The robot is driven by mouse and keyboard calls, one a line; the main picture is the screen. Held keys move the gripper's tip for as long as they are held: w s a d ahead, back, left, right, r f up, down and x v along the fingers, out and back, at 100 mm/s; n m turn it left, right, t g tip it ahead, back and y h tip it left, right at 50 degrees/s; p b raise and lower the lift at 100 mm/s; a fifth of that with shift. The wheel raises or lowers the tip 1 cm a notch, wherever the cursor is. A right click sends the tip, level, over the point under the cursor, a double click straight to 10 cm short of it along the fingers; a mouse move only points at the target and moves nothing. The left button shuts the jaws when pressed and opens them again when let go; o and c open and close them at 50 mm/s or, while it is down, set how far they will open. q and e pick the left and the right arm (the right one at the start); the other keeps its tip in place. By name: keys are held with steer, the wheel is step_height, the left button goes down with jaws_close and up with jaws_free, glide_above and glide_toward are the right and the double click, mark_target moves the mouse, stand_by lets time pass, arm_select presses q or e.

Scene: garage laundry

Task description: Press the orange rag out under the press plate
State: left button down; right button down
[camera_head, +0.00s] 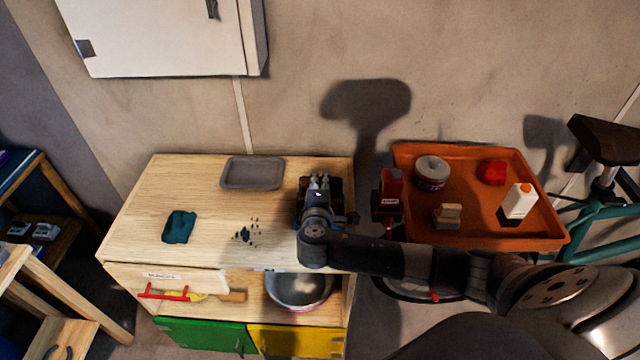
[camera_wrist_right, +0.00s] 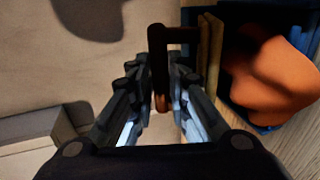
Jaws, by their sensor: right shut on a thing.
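The orange rag (camera_wrist_right: 270,80) lies bunched in a blue tray-like base (camera_wrist_right: 238,98) in the right wrist view. Beside it stands a thin wooden plate (camera_wrist_right: 210,65), seen nearly edge-on, with a dark brown handle (camera_wrist_right: 158,58). My right gripper (camera_wrist_right: 162,98) is shut on this handle, with fingers on both sides of it. In the head view my right gripper (camera_head: 320,185) is at the right end of the wooden bench top, and its arm hides most of the press and the rag. My left gripper is not in view.
The wooden bench (camera_head: 140,215) carries a grey tray (camera_head: 252,172), a teal cloth (camera_head: 179,227) and dark crumbs (camera_head: 246,233). A metal bowl (camera_head: 298,288) sits on the shelf below. Right of the bench, an orange tray (camera_head: 470,215) holds a tin, a carton and other items.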

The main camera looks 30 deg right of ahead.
steer(key=shift+s+a+f, duration=0.2)
steer(key=shift+s+f, duration=0.05)
steer(key=shift+f, duration=0.2)
steer(key=shift+s+a+f, duration=0.2)
steer(key=shift+f, duration=0.25)
steer(key=c, duration=1.6)
jaws_free()
steer(key=shift+c, duration=0.2)
steer(key=shift+o, duration=0.5)
steer(key=shift+s+r, duration=0.1)
steer(key=shift+r, duration=0.2)
steer(key=shift+s+a+r+p, duration=0.5)
steer(key=shift+s+r+p, duration=0.2)
steer(key=shift+s+p, duration=0.2)
steer(key=shift+s+a+r+p, duration=0.5)
steer(key=shift+s+r+p, duration=0.2)
steer(key=shift+p, duration=0.3)
steer(key=p+v, duration=0.4)
steer(key=v, duration=0.3)
steer(key=shift+s+r+p, duration=0.15)
steer(key=shift+r+p, duration=0.15)
steer(key=shift+r, duration=0.1)
